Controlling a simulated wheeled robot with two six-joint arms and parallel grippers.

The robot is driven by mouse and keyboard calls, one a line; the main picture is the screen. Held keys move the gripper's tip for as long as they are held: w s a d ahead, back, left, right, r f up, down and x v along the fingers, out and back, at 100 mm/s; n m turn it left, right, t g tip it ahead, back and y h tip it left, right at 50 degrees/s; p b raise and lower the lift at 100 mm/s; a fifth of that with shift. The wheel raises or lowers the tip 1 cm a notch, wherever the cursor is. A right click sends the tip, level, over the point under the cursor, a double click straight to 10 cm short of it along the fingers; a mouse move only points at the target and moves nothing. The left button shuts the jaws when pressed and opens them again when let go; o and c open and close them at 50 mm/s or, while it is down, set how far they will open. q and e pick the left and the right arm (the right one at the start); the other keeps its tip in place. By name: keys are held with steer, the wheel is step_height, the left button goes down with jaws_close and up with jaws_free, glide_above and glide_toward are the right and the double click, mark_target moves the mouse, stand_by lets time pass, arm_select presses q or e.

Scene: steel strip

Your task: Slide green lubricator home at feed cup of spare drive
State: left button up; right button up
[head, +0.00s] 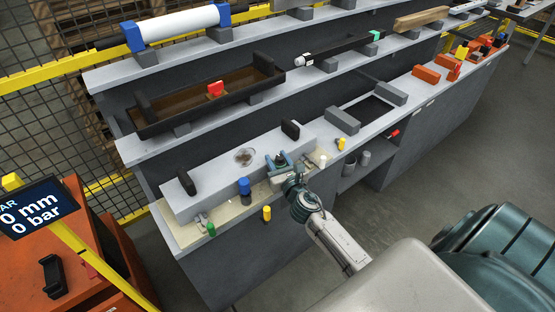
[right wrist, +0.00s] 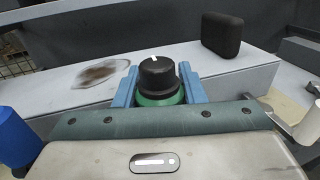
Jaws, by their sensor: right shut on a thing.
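My right gripper (head: 279,161) is at the front edge of a long grey block on the lowest bench level. In the right wrist view its blue fingers stand on both sides of the green lubricator (right wrist: 158,98), which has a black cap with a white mark. The gripper is shut on it, and it looks upright. Its lower end is hidden by the gripper body. I cannot make out the feed cup of the spare drive in either view. My left gripper is not in view.
The grey block (head: 220,178) carries a dark stain (head: 244,156) and two black end pieces (head: 187,183) (head: 291,129). A blue-topped cylinder (head: 244,187), a yellow one (head: 267,213), a small green one (head: 210,229) and a white one (head: 322,160) stand nearby. Open floor lies right.

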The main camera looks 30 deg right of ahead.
steer(key=shift+r+p, duration=0.8)
steer(key=shift+r, duration=0.2)
stand_by(1.2)
steer(key=shift+f+b, duration=1.05)
steer(key=shift+f, duration=0.35)
steer(key=o, duration=1.1)
steer(key=shift+s, duration=0.1)
